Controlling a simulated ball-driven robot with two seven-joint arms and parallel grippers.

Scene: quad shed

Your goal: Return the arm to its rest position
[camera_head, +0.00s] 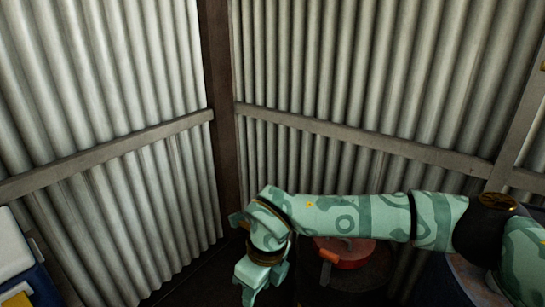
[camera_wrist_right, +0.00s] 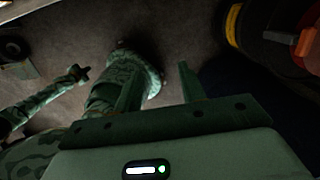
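My right arm (camera_head: 350,216) is green and patterned. It reaches in from the right of the head view, across to the middle, and bends down at the wrist. My right gripper (camera_head: 254,287) points downward near the bottom edge of the head view, and its tips are not clear there. In the right wrist view my right gripper (camera_wrist_right: 158,80) has its two fingers apart, with nothing visible held between them. Dark floor lies beyond the fingers, with green patterned parts of my own body behind and to the left.
A red-orange pan (camera_head: 345,254) sits on a dark round drum (camera_head: 350,283) behind and below my right forearm. A rusty-topped barrel (camera_head: 473,278) stands at the lower right, under the arm. A blue-and-white cooler (camera_head: 13,248) is at the left edge. Corrugated walls (camera_head: 330,65) meet in a corner.

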